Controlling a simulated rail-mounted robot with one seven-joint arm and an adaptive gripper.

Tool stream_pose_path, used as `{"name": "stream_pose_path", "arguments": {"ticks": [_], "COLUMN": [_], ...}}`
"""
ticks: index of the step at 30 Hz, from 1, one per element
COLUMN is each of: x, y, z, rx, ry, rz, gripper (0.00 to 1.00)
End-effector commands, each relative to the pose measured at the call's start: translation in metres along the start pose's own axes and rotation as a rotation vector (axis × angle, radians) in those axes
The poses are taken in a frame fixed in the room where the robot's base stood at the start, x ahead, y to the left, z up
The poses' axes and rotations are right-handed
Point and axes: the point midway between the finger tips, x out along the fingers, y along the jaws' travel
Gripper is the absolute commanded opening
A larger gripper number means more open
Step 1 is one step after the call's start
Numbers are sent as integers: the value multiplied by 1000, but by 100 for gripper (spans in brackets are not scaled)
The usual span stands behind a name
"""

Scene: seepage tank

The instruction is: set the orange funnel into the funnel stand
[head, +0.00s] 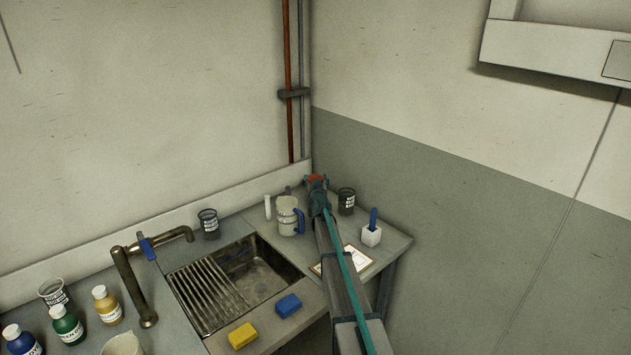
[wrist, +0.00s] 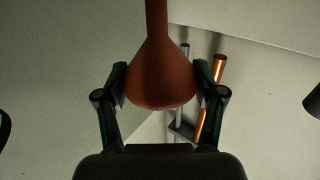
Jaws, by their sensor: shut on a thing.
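The orange funnel (wrist: 160,75) is between the two fingers of my gripper (wrist: 161,84) in the wrist view. The fingers are shut on its wide cone, and its narrow stem points to the top of that picture. In the head view only a small orange-red patch of the funnel (head: 316,178) shows at the end of my arm, by my gripper (head: 317,188), over the back corner of the counter. I cannot make out the funnel stand in either view; my arm hides part of the counter there.
A white holder (head: 371,236) and a clipboard (head: 357,260) lie nearer. The sink (head: 262,273) is left. Wall pipes (wrist: 212,95) rise behind the funnel.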

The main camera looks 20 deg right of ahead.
Motion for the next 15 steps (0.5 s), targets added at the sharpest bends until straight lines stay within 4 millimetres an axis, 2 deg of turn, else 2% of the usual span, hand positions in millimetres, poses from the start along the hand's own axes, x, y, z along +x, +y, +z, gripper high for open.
{"name": "stream_pose_path", "arguments": {"ticks": [15], "x": [0], "y": [0], "z": [-15], "rx": [0], "ry": [1], "rz": [0], "gripper": [45]}}
